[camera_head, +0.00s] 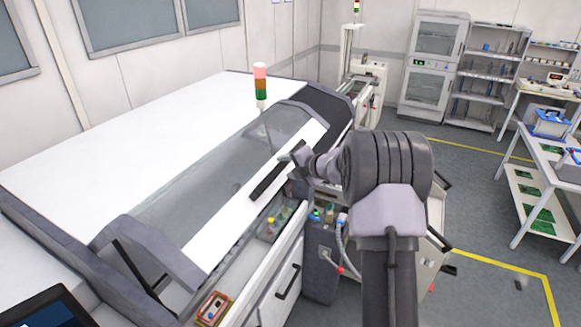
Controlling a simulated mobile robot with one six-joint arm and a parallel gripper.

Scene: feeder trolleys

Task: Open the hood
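The hood (218,228) is a white front panel with a large see-through grey window (215,172), set between dark grey end covers on a long white machine. It looks lowered; I cannot tell whether its front edge is fully seated. A black bar handle (268,182) runs along the front panel near its right end. My gripper (292,158) is at the handle's upper right end, close to the panel. My own wrist and arm hide part of it, so I cannot tell whether its fingers are open or shut, or whether they touch the handle.
A red-green signal light (261,86) stands on the machine behind the hood. A panel with buttons (275,221) and a drawer front with a black handle (288,282) lie below the hood. A table with green boards (537,190) stands at right.

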